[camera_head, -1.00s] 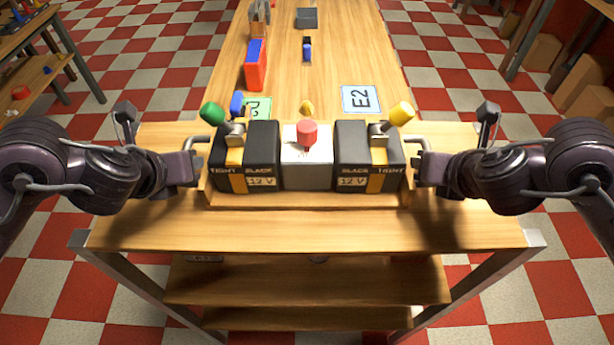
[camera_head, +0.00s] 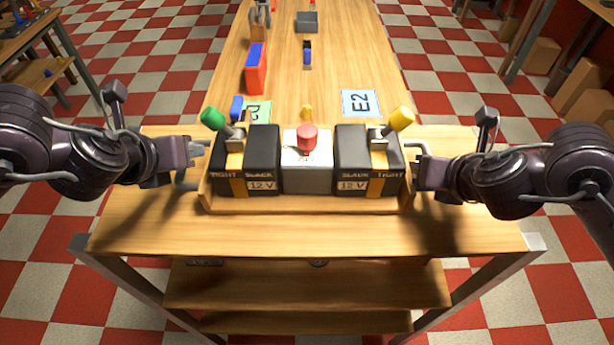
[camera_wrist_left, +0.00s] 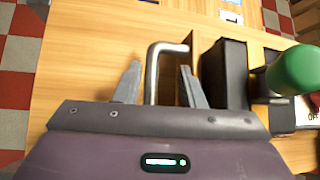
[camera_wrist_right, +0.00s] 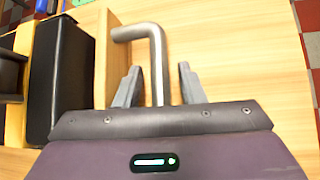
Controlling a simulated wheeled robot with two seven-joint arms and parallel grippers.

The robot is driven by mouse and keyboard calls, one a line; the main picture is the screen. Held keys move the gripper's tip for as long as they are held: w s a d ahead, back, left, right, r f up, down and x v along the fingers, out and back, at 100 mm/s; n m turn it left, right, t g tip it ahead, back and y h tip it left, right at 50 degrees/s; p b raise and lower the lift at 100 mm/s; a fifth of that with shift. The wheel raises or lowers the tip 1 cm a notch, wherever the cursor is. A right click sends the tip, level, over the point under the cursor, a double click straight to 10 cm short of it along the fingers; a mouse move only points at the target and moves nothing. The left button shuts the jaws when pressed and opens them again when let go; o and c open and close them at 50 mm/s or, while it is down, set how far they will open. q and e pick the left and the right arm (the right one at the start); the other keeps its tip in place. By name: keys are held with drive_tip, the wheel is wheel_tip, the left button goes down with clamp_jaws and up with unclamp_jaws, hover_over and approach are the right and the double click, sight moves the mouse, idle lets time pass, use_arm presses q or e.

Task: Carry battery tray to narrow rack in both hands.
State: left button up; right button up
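The battery tray (camera_head: 305,201) is a wooden tray on the near end of the wooden table. It holds two black 12 V batteries (camera_head: 247,160) and (camera_head: 367,158) with a grey box with a red knob (camera_head: 307,172) between them. Metal handles stick out at both ends. In the left wrist view, my left gripper (camera_wrist_left: 158,80) is open, with the left handle (camera_wrist_left: 153,70) between its fingers. In the right wrist view, my right gripper (camera_wrist_right: 155,80) is open, with the right handle (camera_wrist_right: 157,65) between its fingers. Gaps show beside both handles.
A green lever (camera_head: 213,119) and a yellow lever (camera_head: 400,119) rise from the batteries. Behind the tray are an E2 card (camera_head: 361,103), a green card (camera_head: 258,109) and a red-blue block (camera_head: 255,70). Lower shelves (camera_head: 305,285) show beneath. The table front strip is clear.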

use_arm(q)
drive_tip(key=shift+a+r, duration=0.15)
drive_tip(key=shift+r, duration=2.85)
use_arm(e)
drive_tip(key=shift+r, duration=0.1)
drive_tip(key=shift+w+r, duration=0.1)
drive_tip(key=shift+r, duration=4.8)
